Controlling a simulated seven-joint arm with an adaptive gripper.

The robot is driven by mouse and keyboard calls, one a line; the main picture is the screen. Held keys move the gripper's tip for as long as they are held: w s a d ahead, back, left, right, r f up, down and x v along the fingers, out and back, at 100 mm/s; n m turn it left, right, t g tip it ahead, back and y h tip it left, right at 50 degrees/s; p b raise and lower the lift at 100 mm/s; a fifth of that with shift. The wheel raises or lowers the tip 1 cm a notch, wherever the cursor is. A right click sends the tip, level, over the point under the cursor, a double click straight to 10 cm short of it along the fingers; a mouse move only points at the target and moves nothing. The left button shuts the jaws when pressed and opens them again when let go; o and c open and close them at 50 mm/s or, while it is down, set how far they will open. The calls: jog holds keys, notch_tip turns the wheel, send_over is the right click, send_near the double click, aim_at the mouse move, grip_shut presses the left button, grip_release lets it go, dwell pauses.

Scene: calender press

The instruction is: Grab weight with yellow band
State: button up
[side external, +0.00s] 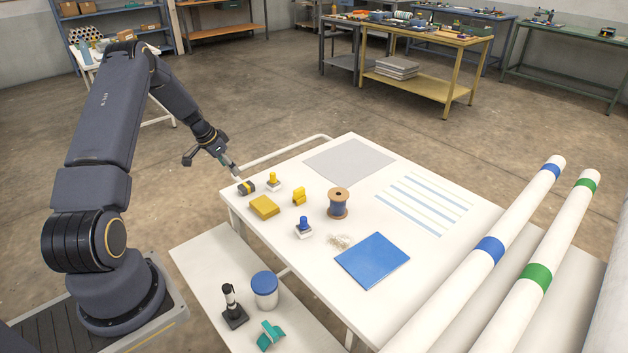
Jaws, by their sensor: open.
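The weight with a yellow band (248,188) is a small dark block lying near the far left corner of the white table (287,246). My gripper (238,180) is at the weight, reaching down from the upper left, with its fingertips at or just above it. The gripper is open. At this size I cannot tell whether the fingers touch the weight or stand on both sides of it.
Close by are a yellow-handled stamp (273,182), a yellow block (264,207) and a yellow clip-like item (299,196). Farther right are a blue-handled stamp (304,228), a spool (338,204) and a blue sheet (372,260). A grey sheet (349,161) lies at the back.

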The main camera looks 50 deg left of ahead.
aim_at(245, 185)
jog(key=x, duration=1.1)
jog(key=shift+w+r, duration=0.1)
grip_shut()
dwell(0.3)
